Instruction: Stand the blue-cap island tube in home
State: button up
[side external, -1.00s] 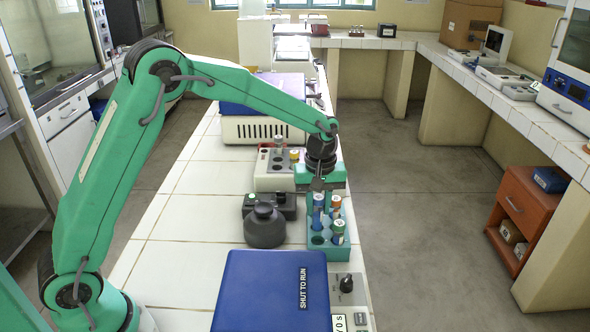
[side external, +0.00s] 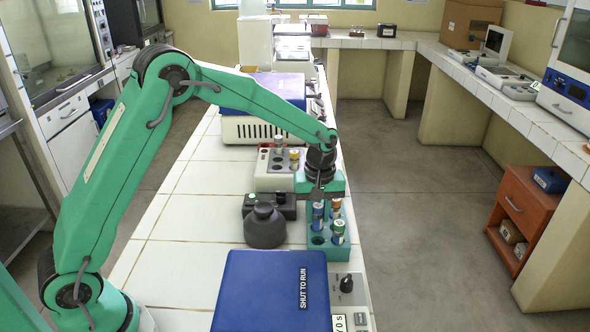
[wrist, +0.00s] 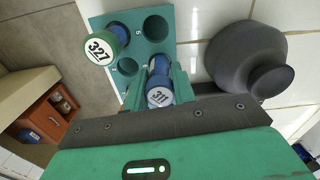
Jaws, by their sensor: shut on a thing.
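A tube with a blue cap marked 311 (wrist: 160,97) is between the fingers of my gripper (wrist: 163,84) in the wrist view. My gripper (side external: 318,190) is shut on it over the teal rack (side external: 316,252). The same blue-cap tube (side external: 318,212) looks upright in the side view, at the rack's left side. Its lower end is hidden, so I cannot tell if it is fully seated. A green-cap tube marked 327 (wrist: 100,47) stands in the rack, which shows open holes in the wrist view (wrist: 178,52). A red-topped tube (side external: 336,204) stands behind the green one.
A dark grey bottle (side external: 265,228) stands close left of the rack. A dark block (side external: 287,206) is behind it. A pale rack (side external: 268,181) with a few tubes stands farther back. A blue-lidded machine (side external: 268,290) is in front. The bench edge drops off to the right.

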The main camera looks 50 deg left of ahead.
jog(key=shift+f, duration=0.45)
jog(key=o, duration=1.4)
jog(key=shift+r, duration=3.75)
